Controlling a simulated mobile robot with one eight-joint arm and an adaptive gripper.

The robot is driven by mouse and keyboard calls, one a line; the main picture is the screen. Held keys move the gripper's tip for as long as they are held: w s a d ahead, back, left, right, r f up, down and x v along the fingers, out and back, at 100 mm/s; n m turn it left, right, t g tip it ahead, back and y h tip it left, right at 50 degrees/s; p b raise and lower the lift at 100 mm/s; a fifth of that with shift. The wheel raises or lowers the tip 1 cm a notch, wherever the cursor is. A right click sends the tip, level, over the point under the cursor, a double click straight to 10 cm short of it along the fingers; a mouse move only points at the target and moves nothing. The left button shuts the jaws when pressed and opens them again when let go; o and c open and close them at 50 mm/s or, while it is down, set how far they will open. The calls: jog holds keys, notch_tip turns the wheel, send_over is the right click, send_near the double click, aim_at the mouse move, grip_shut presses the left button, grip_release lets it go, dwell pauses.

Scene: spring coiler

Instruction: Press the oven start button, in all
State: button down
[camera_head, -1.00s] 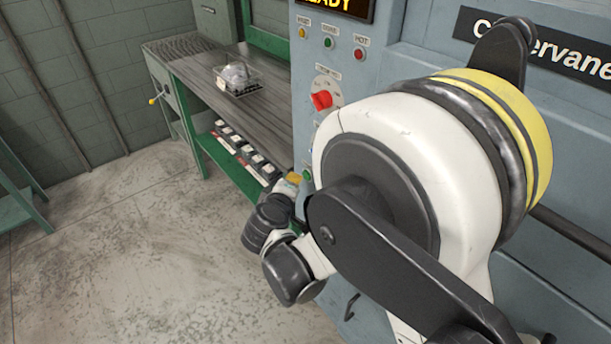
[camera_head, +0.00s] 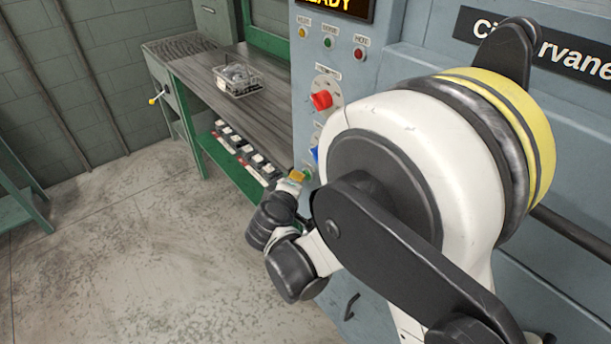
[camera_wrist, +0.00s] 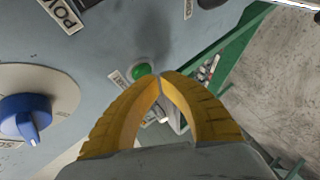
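The green button (camera_wrist: 141,70) sits on the grey-blue oven panel in the wrist view, with a small, partly hidden label beside it. In the head view it shows as a small green spot (camera_head: 307,174) low on the panel's left side. My gripper (camera_wrist: 160,77) has yellow fingers with their tips together and nothing visible between them. In the wrist view the tips appear just right of the button; I cannot tell whether they touch it. In the head view the gripper (camera_head: 297,176) is close to the panel's left edge, beside the button.
A blue knob (camera_wrist: 27,117) is on the panel near the button. A red knob (camera_head: 321,100) and indicator lamps (camera_head: 329,42) are higher up, below a lit display (camera_head: 338,5). A workbench (camera_head: 225,75) with a wire basket (camera_head: 238,87) stands left. The floor is clear.

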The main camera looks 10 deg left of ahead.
jog(key=shift+w+d, duration=0.25)
jog(key=shift+w, duration=0.05)
dwell(0.4)
jog(key=shift+s, duration=0.1)
jog(key=shift+s+a, duration=0.5)
jog(key=shift+s, duration=0.05)
dwell(0.3)
jog(key=s+a, duration=0.3)
jog(key=shift+s+a, duration=0.15)
jog(key=shift+s, duration=0.25)
dwell(0.7)
